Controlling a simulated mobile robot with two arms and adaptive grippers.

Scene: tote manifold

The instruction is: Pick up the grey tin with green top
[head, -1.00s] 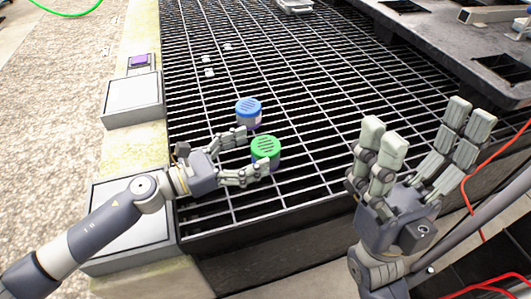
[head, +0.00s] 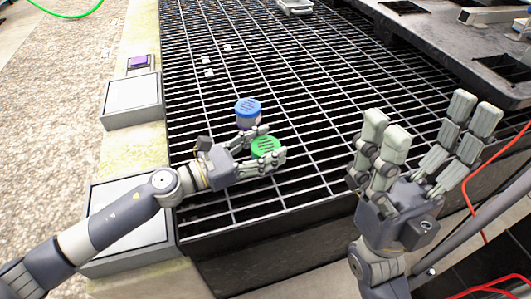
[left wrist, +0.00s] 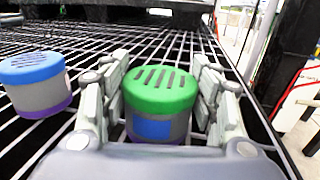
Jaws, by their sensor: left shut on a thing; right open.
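The grey tin with green top (head: 265,146) stands upright on the black grating, its body largely hidden by my fingers in the head view. In the left wrist view the tin (left wrist: 160,95) shows a slotted green lid, a grey body and a blue patch. My left gripper (head: 268,148) is shut on it, with fingers on both sides; the left wrist view also shows these fingers (left wrist: 160,105). My right gripper (head: 425,140) is open and empty, fingers up, above the grating's right front edge.
A tin with a blue top (head: 248,107) stands just behind the green one; it also shows in the left wrist view (left wrist: 38,82). The grating (head: 310,100) is mostly clear around them. A dark slotted platform (head: 450,50) lies at the right. Small pale pieces (head: 209,73) lie further back.

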